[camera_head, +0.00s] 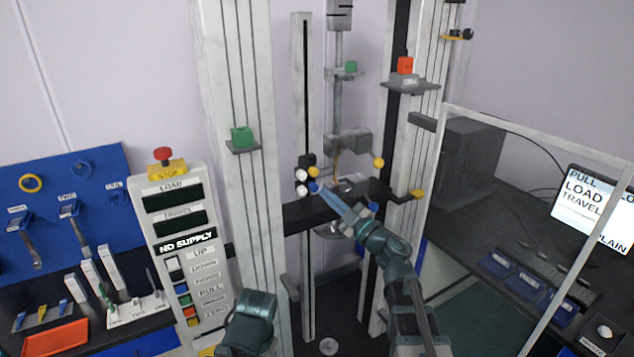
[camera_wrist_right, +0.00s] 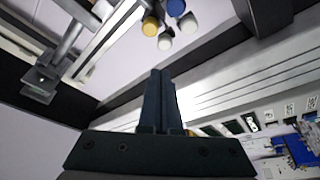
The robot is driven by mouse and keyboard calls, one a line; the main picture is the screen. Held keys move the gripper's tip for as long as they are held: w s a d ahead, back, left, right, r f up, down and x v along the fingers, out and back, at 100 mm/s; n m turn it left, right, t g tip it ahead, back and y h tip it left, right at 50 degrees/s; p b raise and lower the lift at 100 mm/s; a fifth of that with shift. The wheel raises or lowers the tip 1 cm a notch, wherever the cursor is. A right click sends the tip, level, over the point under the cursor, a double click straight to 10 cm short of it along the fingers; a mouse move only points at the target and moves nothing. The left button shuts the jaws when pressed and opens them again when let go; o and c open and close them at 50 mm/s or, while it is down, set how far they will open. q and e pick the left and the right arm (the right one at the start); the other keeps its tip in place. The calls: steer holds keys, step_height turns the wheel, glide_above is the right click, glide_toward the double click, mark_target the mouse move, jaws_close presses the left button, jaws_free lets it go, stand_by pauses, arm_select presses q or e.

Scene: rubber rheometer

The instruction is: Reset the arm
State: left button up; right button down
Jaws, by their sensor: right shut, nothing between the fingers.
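My right gripper (camera_head: 324,192) reaches up and left to the middle of the testing machine, near its dark crossbar (camera_head: 310,214). Its fingertips are close to a cluster of small knobs (camera_head: 305,177); I cannot tell whether they touch. In the right wrist view the dark fingers (camera_wrist_right: 160,75) are together with nothing between them. Yellow, blue and white knobs (camera_wrist_right: 165,24) show above the fingertips there, apart from them in the picture. Only a teal link of my left arm shows at the bottom of the head view; its gripper is out of view.
A control panel with a red stop button (camera_head: 162,155) and a "NO SUPPLY" display (camera_head: 187,241) stands left of the machine. A blue tool board (camera_head: 60,215) is at the far left. A clear framed guard (camera_head: 530,130) and a monitor (camera_head: 590,205) are on the right.

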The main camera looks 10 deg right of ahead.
steer(key=w+d+f+m+h+b, duration=0.2)
steer(key=d+f+m+h+b, duration=0.1)
steer(key=f+m+h, duration=0.65)
steer(key=s+a+f+m+g+h+b, duration=0.15)
steer(key=s+f+m+g+h, duration=0.3)
steer(key=f, duration=0.55)
steer(key=s+a+f+g, duration=0.3)
steer(key=s+f+g, duration=0.1)
steer(key=s, duration=0.4)
steer(key=s+a+f+n+g+y+b, duration=0.1)
steer(key=s+a+f+g, duration=0.3)
steer(key=s, duration=0.5)
steer(key=s+a+f+n+g, duration=0.1)
steer(key=s+a+f+g, duration=0.2)
steer(key=s+f+g, duration=0.2)
steer(key=s+f, duration=0.1)
steer(key=s, duration=0.2)
steer(key=shift+s+a+b, duration=0.25)
steer(key=shift+a+b, duration=0.05)
steer(key=shift+b, duration=0.1)
stand_by(3.2)
